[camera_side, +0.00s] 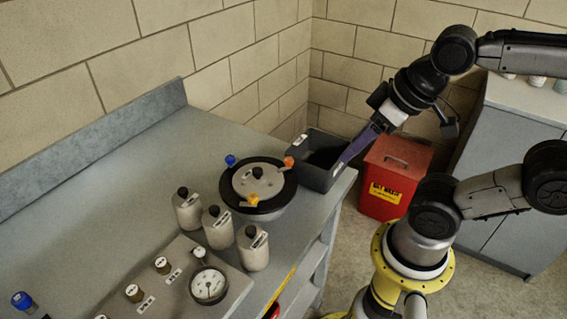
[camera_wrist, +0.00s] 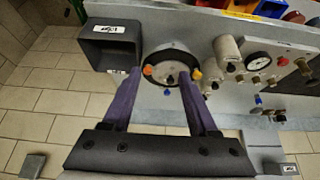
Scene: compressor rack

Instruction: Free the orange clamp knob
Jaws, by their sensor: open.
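The orange clamp knob (camera_side: 289,161) sits on the right rim of a round vessel with a pale lid (camera_side: 258,181) and black ring. In the wrist view the orange knob (camera_wrist: 147,70) is at the vessel's left edge, close to my left finger's tip. A blue knob (camera_side: 230,160) and a yellow knob (camera_side: 253,200) are on the same rim. My gripper (camera_side: 338,170) has purple fingers, open and empty, above the dark bin to the right of the vessel. In the wrist view my gripper (camera_wrist: 159,73) spans part of the vessel. The fingers appear apart from the knob.
The dark open bin (camera_side: 318,168) stands right beside the vessel. Several grey canisters (camera_side: 219,228) and a gauge panel (camera_side: 208,286) stand in front of it. A red waste box (camera_side: 394,178) is on the floor beyond the bench edge. The bench's left side is mostly clear.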

